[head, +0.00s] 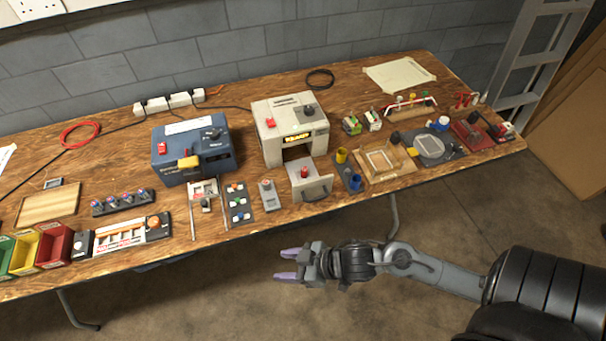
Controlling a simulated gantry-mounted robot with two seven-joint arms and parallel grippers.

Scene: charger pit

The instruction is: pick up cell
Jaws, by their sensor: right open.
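A small red cylinder (304,171), which looks like a cell, stands in the pulled-out drawer (318,189) of the beige charger box (291,130) at the middle of the bench. The picture is too small to show how it is seated. My right gripper (281,265) has purple fingers that are apart with nothing between them. It hangs in front of the bench's front edge, below the drawer in the picture and well clear of the red cylinder. My left gripper is not in view.
A blue box (193,149) stands left of the charger. A dark button panel (239,203) and a grey switch box (268,195) lie near the front edge. A dark holder (349,178) with yellow and blue cups stands right of the drawer. Coloured bins (53,246) stand at far left.

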